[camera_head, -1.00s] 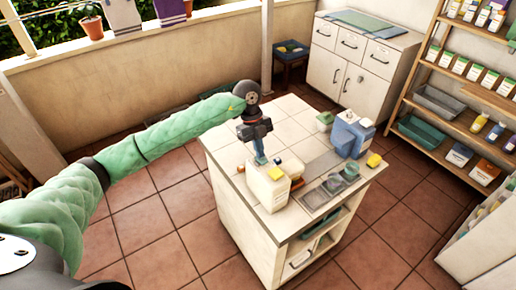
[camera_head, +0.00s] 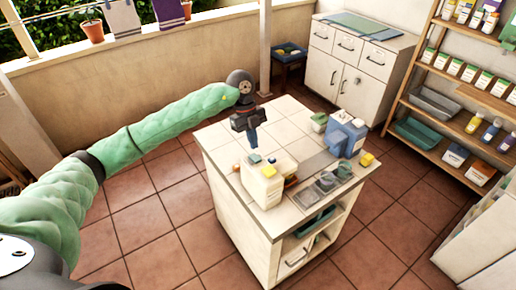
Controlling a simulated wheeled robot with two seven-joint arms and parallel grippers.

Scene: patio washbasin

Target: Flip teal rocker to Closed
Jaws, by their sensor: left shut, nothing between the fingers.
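A white box (camera_head: 262,188) stands near the front left of the tiled island top. On its top I see a small teal piece (camera_head: 255,158), which looks like the teal rocker, with a yellow piece (camera_head: 268,171) in front of it. The tilt of the teal piece is too small to read. My left gripper (camera_head: 254,146) points down just above the teal piece, its fingers shut and empty. I cannot tell whether the fingertips touch it. My right gripper is not in view.
Right of the box are sunken trays (camera_head: 327,182) in the island top (camera_head: 285,127). A blue-and-white container (camera_head: 346,136), a yellow block (camera_head: 367,159) and a green-topped container (camera_head: 319,122) stand beyond. The back left of the top is clear.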

